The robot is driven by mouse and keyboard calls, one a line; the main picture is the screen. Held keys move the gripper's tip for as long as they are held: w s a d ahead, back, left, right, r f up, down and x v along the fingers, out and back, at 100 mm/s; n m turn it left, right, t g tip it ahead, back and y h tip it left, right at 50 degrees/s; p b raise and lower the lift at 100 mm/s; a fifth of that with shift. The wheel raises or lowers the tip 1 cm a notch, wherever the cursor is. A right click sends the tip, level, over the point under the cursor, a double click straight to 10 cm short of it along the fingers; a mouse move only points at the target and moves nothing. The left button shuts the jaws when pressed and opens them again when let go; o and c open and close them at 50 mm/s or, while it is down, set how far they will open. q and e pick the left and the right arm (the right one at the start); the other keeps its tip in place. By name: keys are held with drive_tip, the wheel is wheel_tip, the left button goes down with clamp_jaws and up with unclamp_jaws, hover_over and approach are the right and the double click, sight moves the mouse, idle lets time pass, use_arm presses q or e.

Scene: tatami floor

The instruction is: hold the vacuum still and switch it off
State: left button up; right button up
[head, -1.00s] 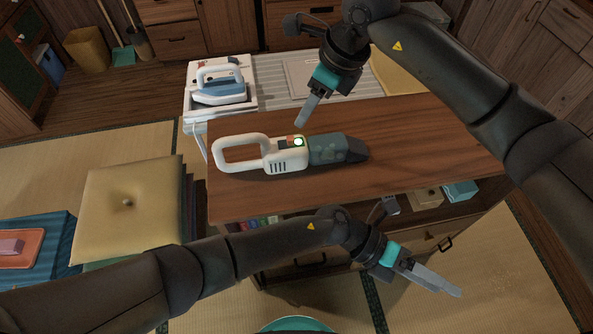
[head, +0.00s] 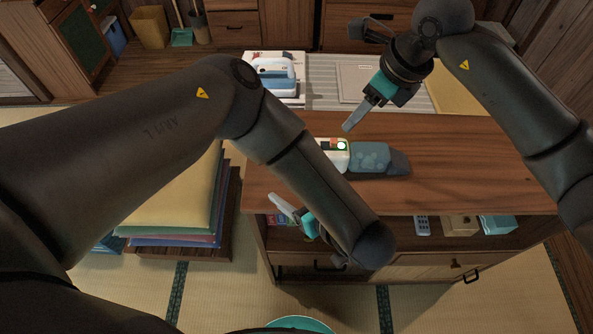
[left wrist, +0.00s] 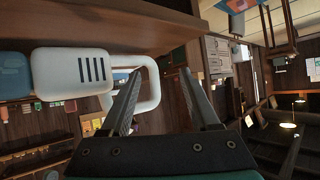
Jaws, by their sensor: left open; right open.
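The handheld vacuum lies on the wooden cabinet top; its white body (head: 333,160) and grey-blue clear dust cup (head: 370,158) show in the head view. A round light (head: 341,146) glows on its top. In the left wrist view the white body (left wrist: 75,72) and looped handle (left wrist: 153,88) show beyond the fingers. My left gripper (head: 279,202) is open at the cabinet's front edge, pointing toward the handle end; its fingers (left wrist: 160,75) hold nothing. My right gripper (head: 348,127) is open above and behind the vacuum, not touching it.
The wooden cabinet top (head: 465,165) is clear right of the vacuum. Its open shelf below holds a remote (head: 422,225) and boxes. An iron (head: 274,78) stands on a white surface behind. Stacked cushions (head: 185,205) stand at the left, partly behind my left arm.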

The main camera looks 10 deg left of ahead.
use_arm(q)
drive_tip(key=shift+w+a+r+m+t, duration=0.15)
drive_tip(key=shift+w+a+r+t, duration=0.15)
drive_tip(key=shift+w+r+t, duration=0.25)
drive_tip(key=shift+w+a+r+m+t, duration=0.15)
drive_tip(key=shift+w+a+r+t, duration=0.1)
drive_tip(key=shift+w+r+t, duration=0.3)
drive_tip(key=shift+x, duration=1.75)
drive_tip(key=x, duration=1.1)
drive_tip(key=shift+w+a+r, duration=0.25)
drive_tip(key=shift+w+a, duration=0.05)
drive_tip(key=shift+a, duration=0.15)
clamp_jaws()
